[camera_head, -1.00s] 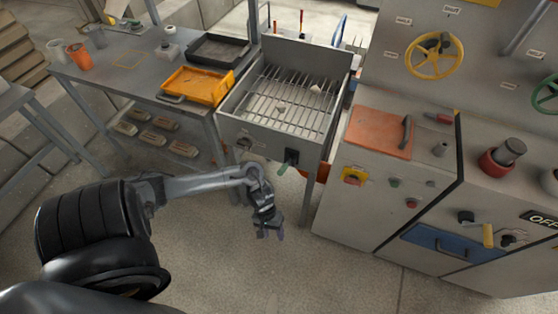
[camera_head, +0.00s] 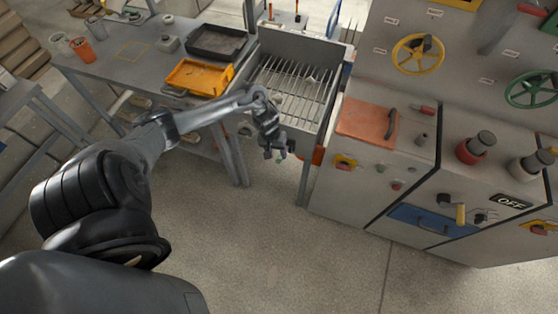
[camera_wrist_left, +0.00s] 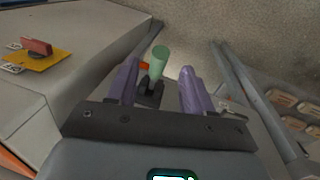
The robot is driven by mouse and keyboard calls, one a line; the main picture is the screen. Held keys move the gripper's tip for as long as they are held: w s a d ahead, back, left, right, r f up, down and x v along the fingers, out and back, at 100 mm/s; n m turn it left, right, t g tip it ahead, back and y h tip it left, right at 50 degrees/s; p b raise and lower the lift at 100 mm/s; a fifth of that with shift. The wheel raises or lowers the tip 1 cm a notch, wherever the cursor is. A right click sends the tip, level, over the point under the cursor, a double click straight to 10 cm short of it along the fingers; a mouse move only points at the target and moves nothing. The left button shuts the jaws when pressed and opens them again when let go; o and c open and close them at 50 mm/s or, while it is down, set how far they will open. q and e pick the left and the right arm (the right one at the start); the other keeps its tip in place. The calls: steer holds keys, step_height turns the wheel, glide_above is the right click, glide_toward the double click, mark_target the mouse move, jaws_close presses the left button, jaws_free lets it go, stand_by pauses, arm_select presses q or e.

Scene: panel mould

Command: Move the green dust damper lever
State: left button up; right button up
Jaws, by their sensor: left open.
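The green dust damper lever (camera_wrist_left: 159,57) shows in the left wrist view as a pale green rounded handle on a dark mount. It lies between the two purple fingers as seen there, nearer the left finger; I cannot tell how deep it sits between them. In the head view only a speck of green (camera_head: 280,156) shows at the fingertips, the rest hidden by the gripper. My left gripper (camera_head: 276,154) is open in front of the grate box. It also shows in the left wrist view (camera_wrist_left: 160,70). My right gripper is not in view.
The metal box with a slatted grate (camera_head: 292,80) stands behind the gripper. A control cabinet with an orange plate (camera_head: 366,121) is close on the right. A bench with an orange tray (camera_head: 199,77) is on the left. The floor in front is clear.

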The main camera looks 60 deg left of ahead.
mark_target(278, 158)
arm_select(q)
steer(key=shift+w+d+f+b, duration=0.1)
steer(key=shift+d+f+b, duration=0.1)
steer(key=shift+f, duration=0.8)
steer(key=shift+w+d+f+b, duration=0.15)
steer(key=shift+f+b, duration=0.1)
steer(key=shift+f, duration=0.75)
steer(key=shift+w+d+f+b, duration=0.1)
steer(key=shift+f+b, duration=0.1)
steer(key=shift+f, duration=0.8)
steer(key=shift+a, duration=0.1)
jaws_close()
